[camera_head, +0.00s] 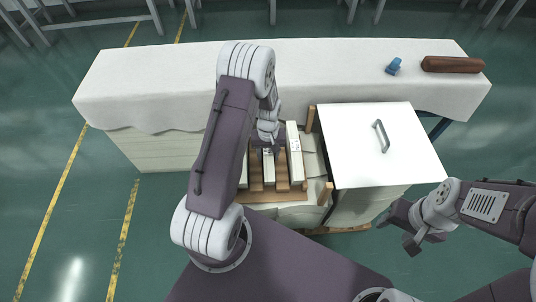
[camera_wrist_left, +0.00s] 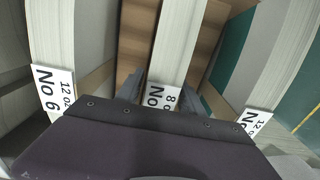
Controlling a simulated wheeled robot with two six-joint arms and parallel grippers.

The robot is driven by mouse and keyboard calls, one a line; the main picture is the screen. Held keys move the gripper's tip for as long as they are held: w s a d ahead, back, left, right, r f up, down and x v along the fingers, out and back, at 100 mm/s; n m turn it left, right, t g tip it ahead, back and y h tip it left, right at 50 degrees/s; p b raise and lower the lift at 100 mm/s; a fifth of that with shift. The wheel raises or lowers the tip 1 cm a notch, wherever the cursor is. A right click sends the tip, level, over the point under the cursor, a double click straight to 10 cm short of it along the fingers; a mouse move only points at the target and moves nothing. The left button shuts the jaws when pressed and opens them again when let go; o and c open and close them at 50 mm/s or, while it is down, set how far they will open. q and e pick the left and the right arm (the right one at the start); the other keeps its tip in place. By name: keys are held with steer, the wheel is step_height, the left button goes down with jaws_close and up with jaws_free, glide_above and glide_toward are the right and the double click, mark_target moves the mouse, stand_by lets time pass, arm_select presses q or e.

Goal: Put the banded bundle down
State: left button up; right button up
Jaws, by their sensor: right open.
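A pale banded bundle of stacked sheets (camera_wrist_left: 176,55) with an "8 oz" label lies between the two dark fingers of my left gripper (camera_wrist_left: 168,98). The fingers sit close against both its sides. In the head view this bundle (camera_head: 268,168) stands between brown wooden dividers, with my left gripper (camera_head: 268,146) over its far end. Its underside is hidden, so I cannot tell whether it rests on the bottom.
Bundles marked "12 oz" flank it, one at left (camera_wrist_left: 50,50) and one at right (camera_wrist_left: 290,65). Brown dividers (camera_head: 283,172) stand close beside it. A white lid with a handle (camera_head: 350,160) is at right. A blue object (camera_head: 393,66) and a brown roll (camera_head: 452,64) lie on the white-covered table (camera_head: 330,65).

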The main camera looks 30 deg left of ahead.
arm_select(q)
step_height(320, 180, up, 12)
steer(key=p, duration=0.5)
steer(key=shift+r, duration=0.2)
steer(key=s+d+r+m, duration=0.3)
steer(key=s+r, duration=0.1)
steer(key=s, duration=0.2)
steer(key=s+d+r+m+t, duration=0.1)
steer(key=s+d+r+m, duration=0.2)
steer(key=s, duration=0.3)
steer(key=shift+s+d+r, duration=0.4)
steer(key=shift+d+r, duration=0.05)
steer(key=shift+d, duration=0.35)
